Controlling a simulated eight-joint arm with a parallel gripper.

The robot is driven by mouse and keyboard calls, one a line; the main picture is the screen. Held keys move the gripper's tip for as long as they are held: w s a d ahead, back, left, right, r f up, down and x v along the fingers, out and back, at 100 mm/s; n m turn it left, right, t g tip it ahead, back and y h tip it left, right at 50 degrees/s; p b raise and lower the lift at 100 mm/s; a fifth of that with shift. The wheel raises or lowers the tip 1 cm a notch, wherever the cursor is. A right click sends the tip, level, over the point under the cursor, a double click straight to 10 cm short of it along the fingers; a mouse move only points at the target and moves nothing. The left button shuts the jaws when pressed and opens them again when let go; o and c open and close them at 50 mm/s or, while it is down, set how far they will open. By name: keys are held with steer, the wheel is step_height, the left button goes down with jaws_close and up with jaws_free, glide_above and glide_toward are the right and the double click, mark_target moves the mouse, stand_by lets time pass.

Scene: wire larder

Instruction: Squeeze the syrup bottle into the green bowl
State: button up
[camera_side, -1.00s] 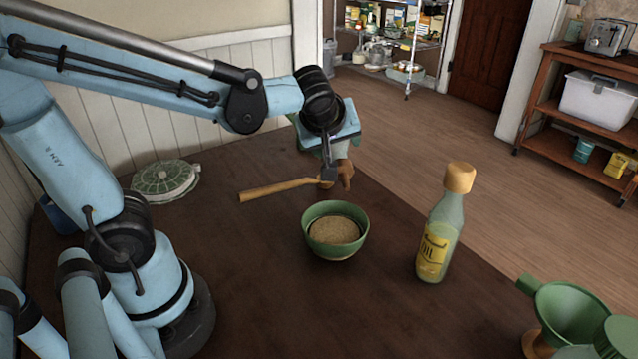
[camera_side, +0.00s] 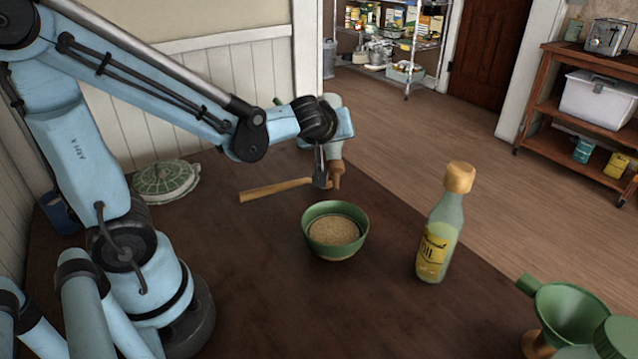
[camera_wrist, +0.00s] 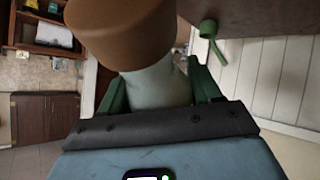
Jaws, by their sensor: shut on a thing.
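My gripper (camera_side: 321,168) is shut on a pale bottle (camera_side: 335,145), seemingly the syrup bottle, with a brown tip pointing down in the side view. The bottle is above the table, behind the green bowl (camera_side: 335,250) in the picture and not directly over it. The bowl stands upright and holds tan, grainy stuff. In the wrist view the gripper's green fingers (camera_wrist: 158,80) close on the pale bottle body (camera_wrist: 155,92), and its wide brown cap (camera_wrist: 120,30) fills the upper middle. No syrup stream shows.
A wooden-handled utensil (camera_side: 275,189) lies behind the bowl. An oil bottle (camera_side: 440,230) with a cork-coloured cap stands right of it.

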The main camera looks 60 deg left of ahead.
steer(key=shift+f, duration=2.7)
steer(key=shift+o, duration=1.1)
steer(key=c, duration=0.7)
steer(key=shift+c, duration=0.2)
steer(key=o, duration=0.6)
